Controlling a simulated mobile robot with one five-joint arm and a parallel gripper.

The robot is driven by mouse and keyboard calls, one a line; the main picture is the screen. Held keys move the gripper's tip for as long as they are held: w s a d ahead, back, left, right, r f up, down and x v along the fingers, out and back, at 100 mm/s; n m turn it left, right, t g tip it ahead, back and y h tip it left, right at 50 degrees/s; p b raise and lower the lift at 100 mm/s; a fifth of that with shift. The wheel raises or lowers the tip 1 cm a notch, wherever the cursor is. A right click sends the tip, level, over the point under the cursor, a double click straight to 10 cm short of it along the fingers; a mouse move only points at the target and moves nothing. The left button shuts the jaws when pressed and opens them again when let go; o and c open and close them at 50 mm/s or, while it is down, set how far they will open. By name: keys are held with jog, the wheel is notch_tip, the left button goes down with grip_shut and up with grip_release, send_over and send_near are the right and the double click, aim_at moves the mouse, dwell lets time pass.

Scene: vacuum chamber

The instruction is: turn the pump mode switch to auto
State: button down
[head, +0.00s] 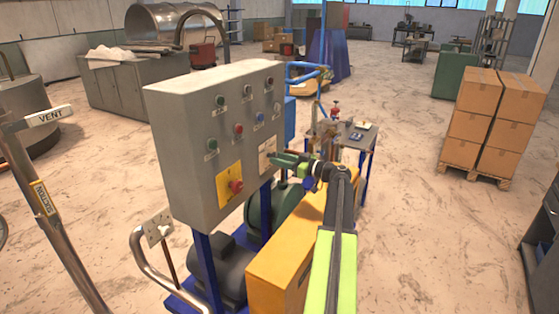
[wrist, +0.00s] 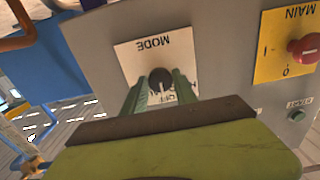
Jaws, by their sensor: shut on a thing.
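The pump mode switch (wrist: 160,82) is a dark round knob with a pale pointer line on a white MODE plate (wrist: 143,53). In the wrist view the plate appears upside down, and part of its lettering is hidden behind my fingers. My gripper (wrist: 159,90) has its two green fingers on either side of the knob and is shut on it. In the head view my gripper (head: 277,158) reaches the right part of the grey control panel (head: 190,130), at the white plate (head: 266,150). The knob is hidden there by the fingers. The pointer's exact setting cannot be told.
A yellow MAIN plate with a red knob (head: 236,186) sits left of the mode plate; it also shows in the wrist view (wrist: 304,47). Several small buttons sit above. A yellow housing (head: 285,255) stands below my arm. Stacked boxes (head: 490,120) stand at right, with open floor between.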

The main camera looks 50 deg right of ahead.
jog(key=shift+m, duration=4.4)
jog(key=shift+a, duration=0.1)
jog(key=c, duration=1)
grip_release()
jog(key=shift+o, duration=0.2)
jog(key=v, duration=1.7)
jog(key=shift+s, duration=0.3)
